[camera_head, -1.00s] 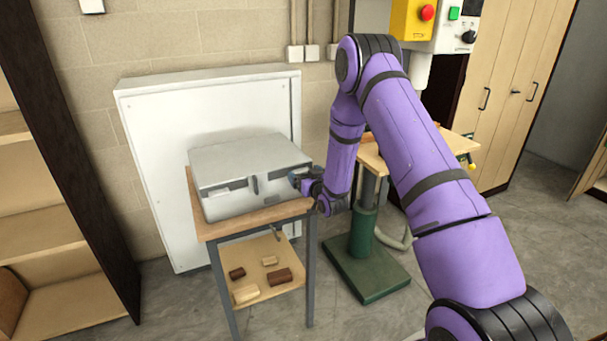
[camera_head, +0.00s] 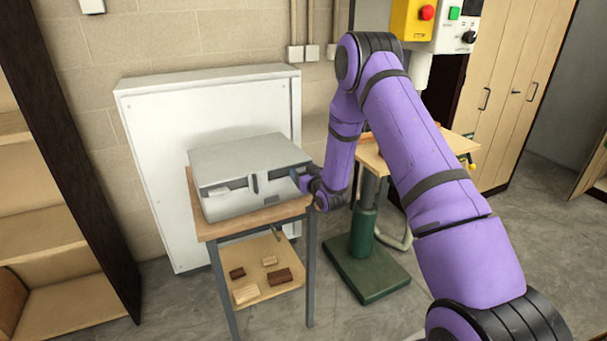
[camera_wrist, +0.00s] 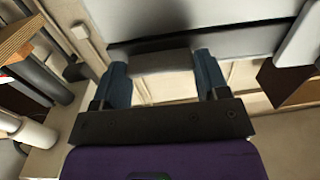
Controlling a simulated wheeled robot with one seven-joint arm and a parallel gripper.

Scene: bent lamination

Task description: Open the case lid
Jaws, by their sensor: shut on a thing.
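The case (camera_head: 243,207) is a light grey box on a small wooden-topped table. Its lid (camera_head: 248,158) is a flat grey panel on top, and an open gap with dark parts shows below the lid's front edge. My gripper (camera_head: 304,184) is at the case's right front corner, its fingers mostly hidden by my wrist. In the wrist view, my gripper's two blue fingers (camera_wrist: 163,72) are closed on a grey block-like tab (camera_wrist: 162,61) at the edge of a grey panel. A dark strip runs along that panel.
The table (camera_head: 208,232) has a lower shelf with several small brown and tan blocks (camera_head: 283,276). A white panel (camera_head: 150,150) stands behind the case. A green machine stand (camera_head: 363,235) is close on the right, a wooden shelf unit (camera_head: 45,235) at the left.

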